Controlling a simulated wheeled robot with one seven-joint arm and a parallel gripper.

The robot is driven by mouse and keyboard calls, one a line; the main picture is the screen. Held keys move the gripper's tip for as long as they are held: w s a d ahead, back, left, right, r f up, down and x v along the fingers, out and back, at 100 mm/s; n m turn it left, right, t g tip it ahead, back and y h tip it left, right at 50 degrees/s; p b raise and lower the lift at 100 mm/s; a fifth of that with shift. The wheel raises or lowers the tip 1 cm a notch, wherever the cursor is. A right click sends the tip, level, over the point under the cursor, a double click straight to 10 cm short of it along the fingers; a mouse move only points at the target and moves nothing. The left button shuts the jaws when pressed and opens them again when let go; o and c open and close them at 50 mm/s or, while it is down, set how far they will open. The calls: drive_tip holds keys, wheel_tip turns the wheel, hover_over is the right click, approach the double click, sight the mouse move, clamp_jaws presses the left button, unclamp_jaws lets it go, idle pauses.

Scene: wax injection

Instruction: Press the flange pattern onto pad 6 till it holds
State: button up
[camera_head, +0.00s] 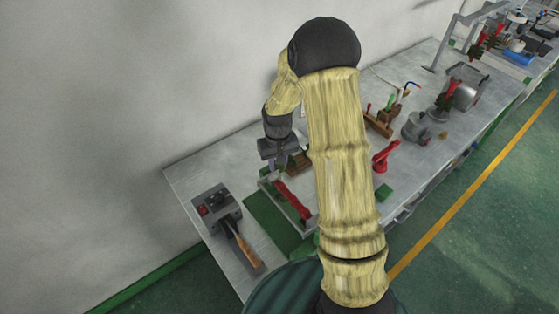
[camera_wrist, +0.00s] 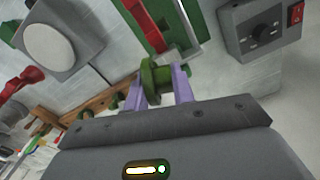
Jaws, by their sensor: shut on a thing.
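In the wrist view, the purple fingers of my gripper (camera_wrist: 160,88) are shut on a green flange pattern (camera_wrist: 156,72), with a round disc and a stub showing. Just beyond it a red bar (camera_wrist: 142,22) lies in a pale-edged frame with green beside it. The flange pattern looks close to the near end of the bar; whether they touch I cannot tell. In the head view my gripper (camera_head: 279,163) is over the bench near the far end of the red bar (camera_head: 293,199). The flange is not clear there. I cannot make out pad 6 or any pad numbers.
A control box (camera_head: 214,209) with a red switch and a wooden-handled tool (camera_head: 244,251) are at left, beside a green mat (camera_head: 262,215). A wooden rack (camera_wrist: 98,106) with green pieces and a grey box with a white disc (camera_wrist: 48,45) are near my gripper.

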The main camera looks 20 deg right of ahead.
drive_tip(key=s+n, duration=0.1)
drive_tip(key=s+r+n+p, duration=0.1)
drive_tip(key=s+n+p, duration=0.1)
drive_tip(key=shift+a+r+n, duration=0.15)
drive_tip(key=shift+r+n, duration=0.15)
drive_tip(key=shift+n, duration=0.1)
drive_tip(key=shift+f, duration=0.1)
drive_tip(key=shift+f+b, duration=1.55)
drive_tip(key=shift+f, duration=0.4)
drive_tip(key=shift+s+f+b, duration=0.1)
drive_tip(key=shift+f+b, duration=0.2)
drive_tip(key=shift+f, duration=0.2)
idle(2.1)
drive_tip(key=o, duration=1.6)
